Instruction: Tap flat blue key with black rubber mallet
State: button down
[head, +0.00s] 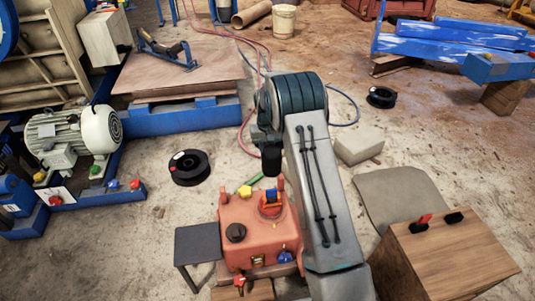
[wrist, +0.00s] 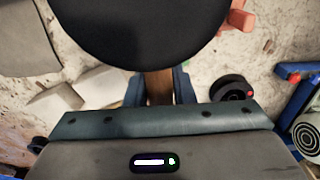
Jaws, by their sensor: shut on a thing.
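My gripper (wrist: 160,90) is shut on the wooden handle of the black rubber mallet. The mallet's round black head (wrist: 140,25) fills the top middle of the wrist view. In the head view the mallet (head: 271,160) shows as a dark shape hanging beside my arm, above the orange box (head: 238,215); my fingers are hidden there. A small blue piece (head: 270,209), which looks like the flat blue key, sits between orange parts on top of the box. It lies below the mallet in the picture, apart from it. In the wrist view the mallet head may hide it.
A black knob (head: 235,232) and a yellow piece (head: 244,192) are at the box top. A grey stool (head: 198,243) stands left of it, and a wooden cabinet (head: 450,258) to the right. A black spool (head: 189,167) and a pale block (head: 359,145) lie on the floor.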

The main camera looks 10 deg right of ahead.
notch_tip(320, 180, up, 6)
jog(key=shift+f+p, duration=0.25)
jog(key=shift+p, duration=0.55)
jog(key=shift+f, duration=0.1)
notch_tip(320, 180, down, 16)
jog(key=b, duration=0.9)
notch_tip(320, 180, up, 6)
jog(key=p, duration=0.4)
jog(key=shift+r, duration=0.25)
